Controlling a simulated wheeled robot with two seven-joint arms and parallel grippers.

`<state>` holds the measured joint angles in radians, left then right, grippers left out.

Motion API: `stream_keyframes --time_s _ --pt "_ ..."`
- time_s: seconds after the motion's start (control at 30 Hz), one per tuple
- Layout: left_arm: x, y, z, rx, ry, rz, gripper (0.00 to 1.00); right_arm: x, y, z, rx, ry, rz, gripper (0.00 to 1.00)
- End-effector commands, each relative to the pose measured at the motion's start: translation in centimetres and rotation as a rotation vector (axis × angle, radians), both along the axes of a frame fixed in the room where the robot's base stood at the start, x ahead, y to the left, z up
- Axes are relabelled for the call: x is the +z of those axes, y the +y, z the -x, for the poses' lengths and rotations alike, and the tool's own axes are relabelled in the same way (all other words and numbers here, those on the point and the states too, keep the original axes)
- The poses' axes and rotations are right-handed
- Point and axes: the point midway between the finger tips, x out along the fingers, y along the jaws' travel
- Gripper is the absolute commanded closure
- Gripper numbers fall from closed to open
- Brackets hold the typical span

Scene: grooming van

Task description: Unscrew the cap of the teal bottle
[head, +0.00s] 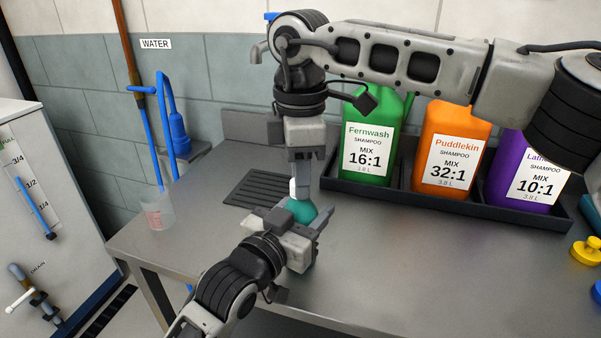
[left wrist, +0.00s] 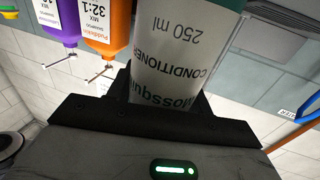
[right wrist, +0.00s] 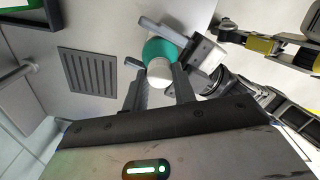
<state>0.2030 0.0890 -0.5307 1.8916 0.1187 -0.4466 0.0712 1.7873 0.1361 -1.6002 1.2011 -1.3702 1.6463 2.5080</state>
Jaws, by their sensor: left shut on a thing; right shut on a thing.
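The teal bottle (head: 301,209) stands upright at the counter's middle. Its label shows in the left wrist view (left wrist: 178,55), reading CONDITIONER 250 ml. My left gripper (head: 297,228) comes from the front and is shut around the bottle's body, which hides much of it in the head view. My right gripper (head: 303,184) points straight down from above and is shut on the white cap (head: 293,187). In the right wrist view the cap (right wrist: 160,72) sits between the two fingers, over the bottle's teal shoulder (right wrist: 158,47). I cannot tell how far the cap is turned.
Green (head: 367,145), orange (head: 450,150) and purple (head: 522,172) shampoo jugs stand in a dark tray at the back right. A clear measuring cup (head: 159,211) is at the left edge. A drain grate (head: 257,188) lies behind the bottle. The counter's front right is clear.

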Motion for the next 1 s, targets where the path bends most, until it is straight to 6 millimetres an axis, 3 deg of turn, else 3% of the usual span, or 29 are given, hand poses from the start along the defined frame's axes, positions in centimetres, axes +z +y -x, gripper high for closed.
stream_keyframes --time_s 0.17,1.0 --pt "-0.11 0.0 0.0 0.0 0.003 -0.002 1.0 -0.02 0.03 -0.03 0.341 -0.001 -0.001 1.0" --pt "-0.11 -0.01 0.01 0.0 0.003 -0.002 1.0 0.14 0.12 0.03 2.485 -0.005 0.003 1.0"
